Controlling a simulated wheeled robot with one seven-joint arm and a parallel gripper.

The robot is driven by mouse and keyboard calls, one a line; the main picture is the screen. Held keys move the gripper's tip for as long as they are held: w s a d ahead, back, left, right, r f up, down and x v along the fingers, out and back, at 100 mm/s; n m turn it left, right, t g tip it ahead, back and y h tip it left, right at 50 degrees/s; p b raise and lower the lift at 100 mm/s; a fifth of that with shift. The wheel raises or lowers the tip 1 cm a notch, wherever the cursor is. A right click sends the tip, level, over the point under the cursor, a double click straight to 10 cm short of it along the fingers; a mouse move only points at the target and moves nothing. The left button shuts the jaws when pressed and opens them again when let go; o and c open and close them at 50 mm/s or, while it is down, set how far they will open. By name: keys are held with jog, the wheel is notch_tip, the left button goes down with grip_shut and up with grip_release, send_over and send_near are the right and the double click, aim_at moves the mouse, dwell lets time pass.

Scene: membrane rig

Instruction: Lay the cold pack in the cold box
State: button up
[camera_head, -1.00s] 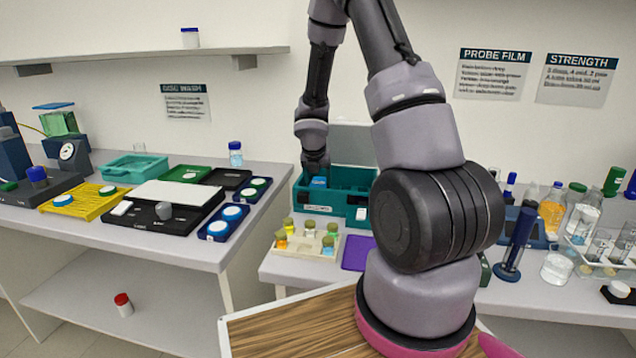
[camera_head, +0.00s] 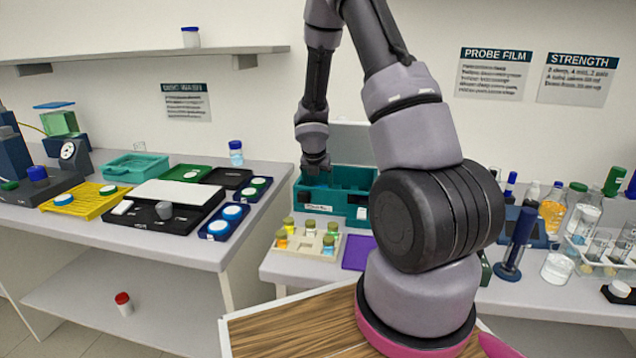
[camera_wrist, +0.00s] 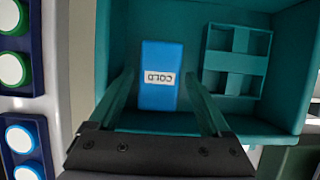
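The cold pack (camera_wrist: 158,88) is a blue block with a white label reading COLD. In the wrist view it lies inside the teal cold box (camera_wrist: 287,110), left of a divider. My gripper (camera_wrist: 159,73) is open, one finger on each side of the pack, with a visible gap between each finger and the pack. In the head view the cold box (camera_head: 335,209) stands on the bench with its lid raised at the back. My gripper reaches down into its left part, where the box wall hides the fingertips and the pack.
A teal divider frame (camera_wrist: 237,62) stands in the box's right part. A tray of small capped vials (camera_head: 308,245) and a purple mat (camera_head: 358,253) are in front of the box. Bottles and racks fill the bench to the right. A blue two-well tray (camera_head: 224,221) is to the left.

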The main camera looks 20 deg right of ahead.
jog(key=shift+r, duration=0.55)
jog(key=s+a+r+m, duration=0.1)
jog(key=s+r+m, duration=0.35)
jog(key=r, duration=0.55)
jog(key=s+a+r+m, duration=0.1)
jog(key=s+r+m, duration=0.35)
jog(key=r, duration=0.55)
jog(key=s+a+r+m+t+y, duration=0.1)
jog(key=s+a+r+m+y, duration=0.1)
jog(key=s+r+m, duration=0.5)
jog(key=s+a+r+m+t+y, duration=0.2)
jog(key=s+a+r+m, duration=0.3)
jog(key=s+m, duration=0.7)
notch_tip(320, 180, up, 2)
jog(key=m, duration=0.5)
jog(key=shift+s+a+y, duration=0.3)
jog(key=shift+s, duration=0.05)
